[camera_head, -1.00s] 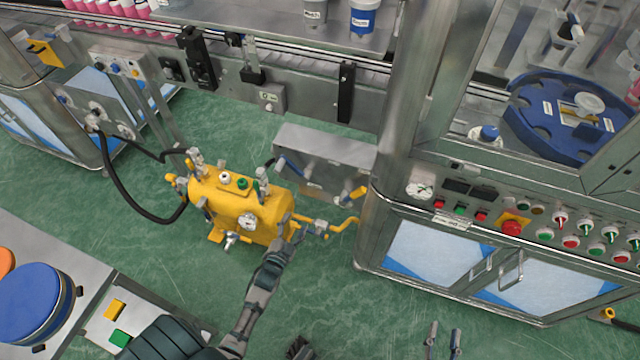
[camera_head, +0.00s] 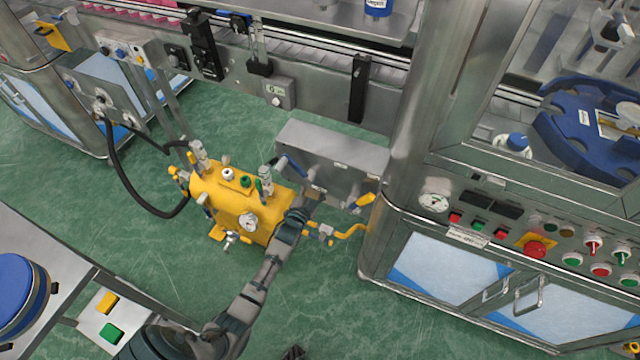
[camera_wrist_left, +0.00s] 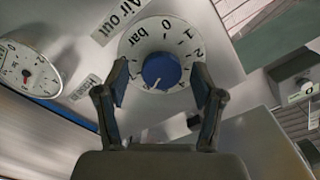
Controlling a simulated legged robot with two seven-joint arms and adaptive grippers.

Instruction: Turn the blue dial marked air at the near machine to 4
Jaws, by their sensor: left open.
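The blue dial (camera_wrist_left: 161,71) sits on a round white scale plate (camera_wrist_left: 165,36) marked 0, 1, 2 and bar, beside a label reading "Air out" (camera_wrist_left: 118,17). The dial's pale pointer mark faces down and slightly left in the left wrist view, away from the 0; the number there is hidden or unreadable. My left gripper (camera_wrist_left: 160,82) is open, one finger on each side of the dial, with no clear contact. In the head view it (camera_head: 298,207) is at the grey box, beside the yellow tank, and the dial is not discernible.
A round gauge (camera_wrist_left: 28,70) is left of the dial. In the head view the yellow tank (camera_head: 222,204) stands close by my left arm, below the grey box (camera_head: 340,150). The steel cabinet (camera_head: 440,270) is to the right. Green floor (camera_head: 330,300) is open in front.

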